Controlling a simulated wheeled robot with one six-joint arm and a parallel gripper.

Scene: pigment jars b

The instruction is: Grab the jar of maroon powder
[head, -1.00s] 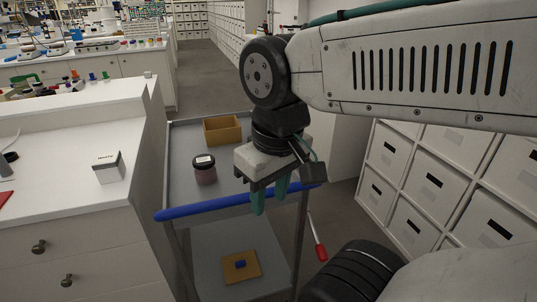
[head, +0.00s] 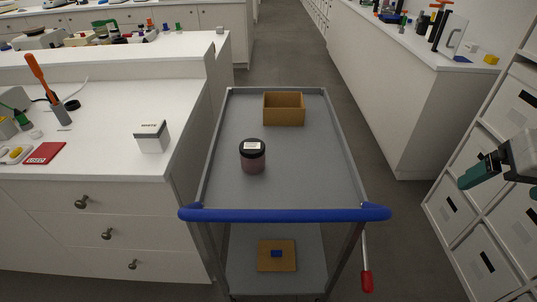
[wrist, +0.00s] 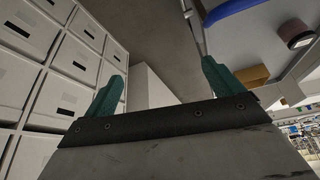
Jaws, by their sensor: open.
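The jar of maroon powder (head: 253,160) stands upright on the grey top tray of the cart (head: 290,180), left of its middle. It has a black lid with a white label. It also shows in the wrist view near the top right corner (wrist: 295,32). My gripper (head: 472,178) is at the right edge of the head view, in front of the white drawers and well to the right of the cart. In the wrist view its two green fingers (wrist: 160,82) are spread apart with nothing between them.
An open tan box (head: 284,112) stands at the tray's far end. A blue handle bar (head: 285,213) runs across the cart's near edge. A white counter (head: 110,160) with a small white box (head: 151,137) stands left. White storage drawers (head: 470,220) stand right.

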